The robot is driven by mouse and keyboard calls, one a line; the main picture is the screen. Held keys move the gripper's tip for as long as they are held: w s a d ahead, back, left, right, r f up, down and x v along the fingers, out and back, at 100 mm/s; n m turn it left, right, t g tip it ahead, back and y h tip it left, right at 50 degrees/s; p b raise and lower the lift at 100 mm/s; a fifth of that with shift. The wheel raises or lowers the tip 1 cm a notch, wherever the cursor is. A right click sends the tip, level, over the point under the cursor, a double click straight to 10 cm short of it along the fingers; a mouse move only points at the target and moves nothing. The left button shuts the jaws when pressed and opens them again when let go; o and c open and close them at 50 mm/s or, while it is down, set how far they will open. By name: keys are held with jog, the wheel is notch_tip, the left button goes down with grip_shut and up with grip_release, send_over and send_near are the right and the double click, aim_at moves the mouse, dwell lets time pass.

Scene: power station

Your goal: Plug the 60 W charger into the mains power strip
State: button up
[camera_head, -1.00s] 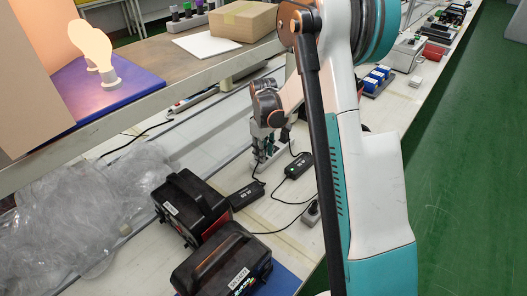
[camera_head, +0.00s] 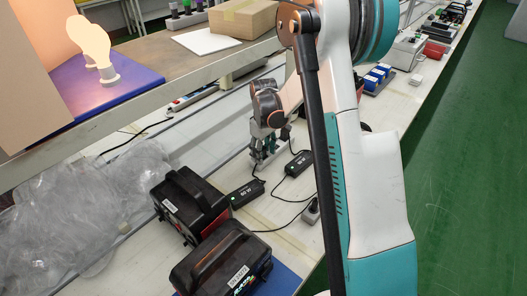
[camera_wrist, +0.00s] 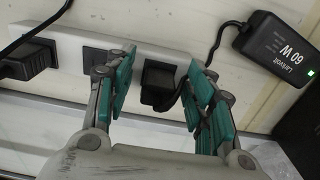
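The 60 W charger (camera_wrist: 275,48) is a black block with a lit green light in the wrist view; it also lies on the bench in the head view (camera_head: 246,193). Its cable runs to a black plug (camera_wrist: 158,82), which sits at the white power strip (camera_wrist: 62,38) and looks seated in a socket. My gripper (camera_wrist: 160,95) is open, its green-padded fingers on either side of the plug with a visible gap on each side. In the head view my gripper (camera_head: 264,148) is low over the strip. The plug's pins are hidden.
Another black plug (camera_wrist: 28,60) sits at the strip's left, with an empty-looking socket (camera_wrist: 96,58) beside it. A second charger (camera_head: 298,163) lies near the strip. Two black battery packs (camera_head: 190,203) (camera_head: 222,265) stand in front; crumpled clear plastic (camera_head: 85,210) lies at left.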

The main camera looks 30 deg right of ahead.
jog(key=shift+r, duration=0.1)
notch_tip(320, 180, up, 12)
dwell(0.5)
dwell(0.4)
jog(key=s+a+r+m+t, duration=0.2)
jog(key=s+a+r+t, duration=0.1)
jog(key=s+a+r, duration=0.7)
jog(key=s+a+m+t, duration=0.2)
jog(key=s+a+t, duration=0.1)
jog(key=s, duration=1.3)
jog(key=shift+a+t, duration=0.15)
jog(key=shift+t, duration=0.45)
